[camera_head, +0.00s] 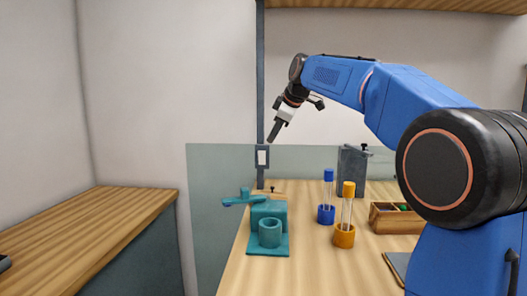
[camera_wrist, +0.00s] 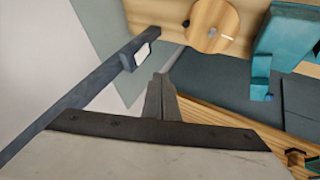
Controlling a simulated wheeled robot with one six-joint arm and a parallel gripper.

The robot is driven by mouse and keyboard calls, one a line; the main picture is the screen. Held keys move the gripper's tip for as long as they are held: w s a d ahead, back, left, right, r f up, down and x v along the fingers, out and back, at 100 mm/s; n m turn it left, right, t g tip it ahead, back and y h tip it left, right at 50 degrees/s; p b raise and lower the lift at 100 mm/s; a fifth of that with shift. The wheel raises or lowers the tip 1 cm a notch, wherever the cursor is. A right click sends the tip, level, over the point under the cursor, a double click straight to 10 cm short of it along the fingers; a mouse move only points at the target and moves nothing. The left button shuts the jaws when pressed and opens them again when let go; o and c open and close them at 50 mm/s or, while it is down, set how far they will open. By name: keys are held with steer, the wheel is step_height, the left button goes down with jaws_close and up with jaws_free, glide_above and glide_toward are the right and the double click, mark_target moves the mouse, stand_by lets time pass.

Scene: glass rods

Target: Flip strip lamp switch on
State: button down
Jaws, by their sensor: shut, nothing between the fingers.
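The lamp switch (camera_head: 262,157) is a small white rocker in a dark frame on the grey vertical post in the head view. It also shows in the wrist view (camera_wrist: 142,54), on the dark post left of the fingers. My gripper (camera_head: 272,138) is shut and empty, pointing down and to the left. Its fingertips appear just above and slightly right of the switch in the head view. In the wrist view the fingertips (camera_wrist: 162,76) are close to the switch with a small gap. Which way the rocker is tilted cannot be told. The strip lamp is not clearly seen.
A teal stand (camera_head: 270,235) sits below the switch on the wooden bench. A blue-capped tube (camera_head: 328,190) and an orange-capped tube (camera_head: 347,205) stand in holders to its right. A wooden box (camera_head: 390,220) is farther right. The wall around the switch looks clear.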

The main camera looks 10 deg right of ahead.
mark_target(260, 152)
steer(key=x, duration=0.3)
steer(key=w+x, duration=0.1)
steer(key=x, duration=0.3)
steer(key=w+d+r+x, duration=0.1)
steer(key=x, duration=0.3)
steer(key=shift+w+d, duration=0.1)
steer(key=shift+w, duration=0.05)
steer(key=shift+w+d+r, duration=0.15)
steer(key=shift+w, duration=0.3)
steer(key=shift+w+d+r, duration=0.1)
steer(key=shift+w, duration=0.25)
steer(key=shift+r, duration=0.8)
